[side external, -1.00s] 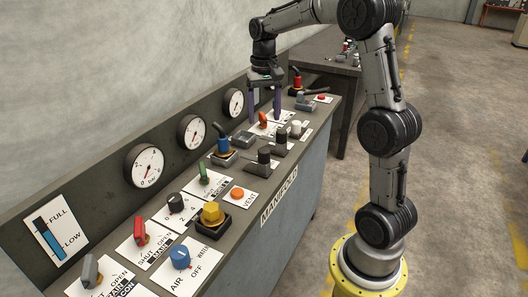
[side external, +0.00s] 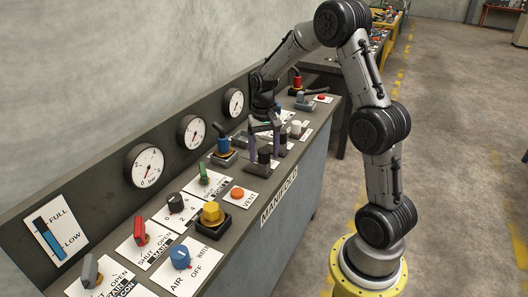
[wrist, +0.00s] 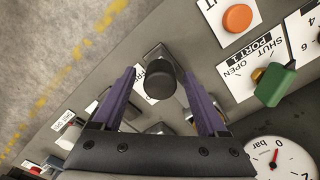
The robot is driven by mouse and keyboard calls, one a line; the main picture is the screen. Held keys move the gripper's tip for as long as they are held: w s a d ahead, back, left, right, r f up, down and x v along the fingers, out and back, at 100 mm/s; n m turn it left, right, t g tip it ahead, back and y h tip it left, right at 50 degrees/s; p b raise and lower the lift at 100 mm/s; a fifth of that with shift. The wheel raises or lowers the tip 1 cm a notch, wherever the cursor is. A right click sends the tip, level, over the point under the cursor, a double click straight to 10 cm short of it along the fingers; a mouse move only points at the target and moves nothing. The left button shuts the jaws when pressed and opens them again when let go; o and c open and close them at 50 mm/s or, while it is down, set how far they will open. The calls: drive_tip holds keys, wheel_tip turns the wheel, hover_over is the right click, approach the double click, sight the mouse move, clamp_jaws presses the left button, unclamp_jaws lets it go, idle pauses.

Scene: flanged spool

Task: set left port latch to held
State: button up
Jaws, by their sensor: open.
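A black round-topped knob on a grey slotted base, seemingly the left port latch (side external: 264,155), stands on the bench panel. In the wrist view the black knob (wrist: 160,83) sits between my two purple fingers, seen from above. My gripper (side external: 265,158) is open, its fingers on either side of the knob; in the wrist view the gripper (wrist: 159,75) shows clear gaps to it. I cannot tell how low the fingertips are beside it. A label beside the knob is mostly covered, with only its first letters, like "FR", showing.
A green handle (wrist: 275,84) on a Port 1 plate and an orange vent button (wrist: 237,18) are close by. A blue-topped valve (side external: 223,146) stands behind, left of my gripper. A yellow knob (side external: 212,214) is nearer the camera. Gauges line the back panel.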

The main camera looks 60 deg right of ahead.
drive_tip(key=shift+c, duration=0.2)
clamp_jaws()
drive_tip(key=shift+w, duration=0.1)
idle(1.1)
